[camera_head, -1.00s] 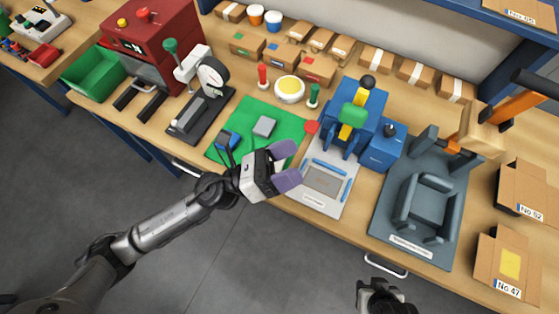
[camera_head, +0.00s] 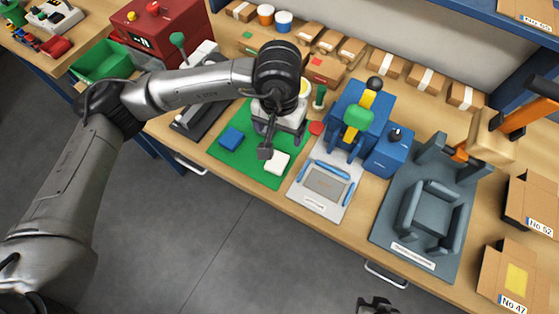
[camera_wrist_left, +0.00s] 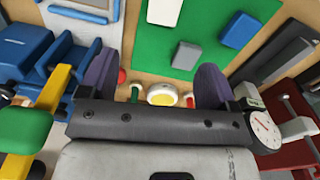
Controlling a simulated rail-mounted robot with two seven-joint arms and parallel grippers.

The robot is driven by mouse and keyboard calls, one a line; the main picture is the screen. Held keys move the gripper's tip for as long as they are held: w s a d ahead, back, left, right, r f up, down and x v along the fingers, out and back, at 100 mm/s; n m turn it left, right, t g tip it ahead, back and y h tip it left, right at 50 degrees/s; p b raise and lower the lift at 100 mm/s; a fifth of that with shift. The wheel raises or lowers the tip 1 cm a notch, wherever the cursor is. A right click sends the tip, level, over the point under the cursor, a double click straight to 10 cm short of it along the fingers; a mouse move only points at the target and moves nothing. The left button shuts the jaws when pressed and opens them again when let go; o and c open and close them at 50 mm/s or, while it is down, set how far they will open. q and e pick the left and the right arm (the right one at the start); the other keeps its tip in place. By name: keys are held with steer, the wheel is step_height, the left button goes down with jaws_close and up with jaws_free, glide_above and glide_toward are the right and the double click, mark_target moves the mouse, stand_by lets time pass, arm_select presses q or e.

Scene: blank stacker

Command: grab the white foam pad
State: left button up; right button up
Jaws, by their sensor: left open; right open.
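The white foam pad (camera_head: 277,162) lies on the green mat (camera_head: 215,165) near its front right corner. It also shows in the left wrist view (camera_wrist_left: 164,12) at the top edge, partly cut off. A grey pad (camera_wrist_left: 187,55) and a blue pad (camera_head: 231,138) lie on the same mat. My left gripper (camera_wrist_left: 155,75) is open and empty, its purple fingers spread with the grey pad beyond them.
A grey tray with a blue-edged frame (camera_head: 318,208) and a blue press (camera_head: 362,108) stand right of the mat. A dial gauge stand (camera_wrist_left: 264,128) is on the mat's other side. A round white-yellow button (camera_wrist_left: 163,95) and cardboard boxes (camera_head: 330,40) are behind.

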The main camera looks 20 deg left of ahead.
mark_target(279, 157)
arm_select(q)
step_height(279, 157, down, 13)
steer(key=shift+w+a+f+b, duration=0.1)
steer(key=shift+f+b, duration=0.1)
steer(key=shift+b, duration=0.5)
steer(key=shift+c, duration=0.2)
steer(key=c, duration=1)
steer(key=shift+o, duration=0.2)
steer(key=shift+r, duration=0.15)
